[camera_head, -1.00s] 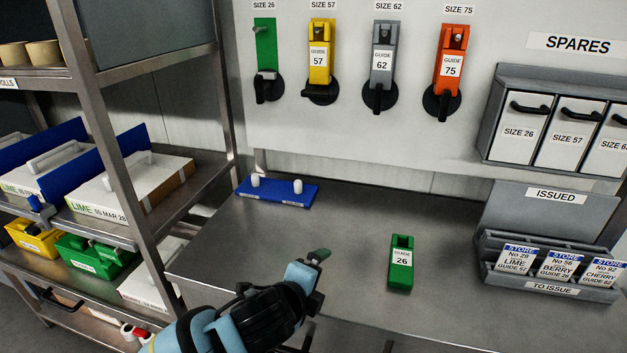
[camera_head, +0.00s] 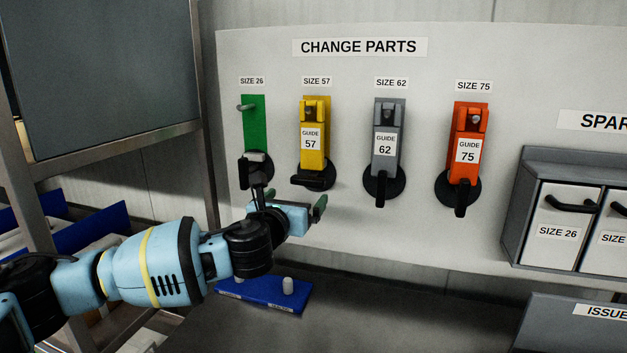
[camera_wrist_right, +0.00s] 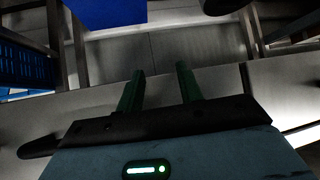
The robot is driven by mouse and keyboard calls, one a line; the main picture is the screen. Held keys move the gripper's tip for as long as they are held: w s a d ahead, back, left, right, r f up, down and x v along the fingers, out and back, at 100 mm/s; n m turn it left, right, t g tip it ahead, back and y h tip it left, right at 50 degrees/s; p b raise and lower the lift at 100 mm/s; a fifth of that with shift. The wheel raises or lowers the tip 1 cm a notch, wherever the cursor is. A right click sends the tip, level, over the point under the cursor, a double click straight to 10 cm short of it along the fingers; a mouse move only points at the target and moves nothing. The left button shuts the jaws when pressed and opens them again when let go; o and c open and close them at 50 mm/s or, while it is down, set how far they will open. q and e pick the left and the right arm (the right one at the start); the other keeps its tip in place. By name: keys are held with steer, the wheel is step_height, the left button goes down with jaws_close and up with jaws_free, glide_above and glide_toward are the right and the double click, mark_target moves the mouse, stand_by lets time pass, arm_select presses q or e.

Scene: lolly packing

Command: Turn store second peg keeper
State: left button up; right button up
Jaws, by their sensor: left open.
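The second peg holds the yellow size 57 guide (camera_head: 314,125) on the board. Its black keeper (camera_head: 312,180) sits at the guide's foot with its handle lying sideways. My left gripper (camera_head: 290,200) is open, just below and in front of this keeper, apart from it as far as I can tell. One green finger shows under the keeper; the other is hard to make out near the size 26 keeper (camera_head: 256,168). In the right wrist view my right gripper (camera_wrist_right: 160,85) is open, with nothing between its green fingers.
The green size 26 plate (camera_head: 254,122) has a bare peg. The grey 62 guide (camera_head: 385,140) and orange 75 guide (camera_head: 467,145) hang to the right, their keepers pointing down. A blue base with white posts (camera_head: 265,294) lies below my left arm. Spares bins (camera_head: 565,215) stand at right.

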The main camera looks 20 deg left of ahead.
mark_target(306, 183)
arm_select(q)
steer(key=w, duration=0.4)
steer(key=shift+w+r, duration=0.2)
steer(key=shift+r, duration=0.2)
steer(key=shift+w, duration=1.15)
arm_select(e)
steer(key=shift+s+f, duration=0.25)
steer(key=shift+s, duration=0.8)
arm_select(q)
steer(key=c, duration=1)
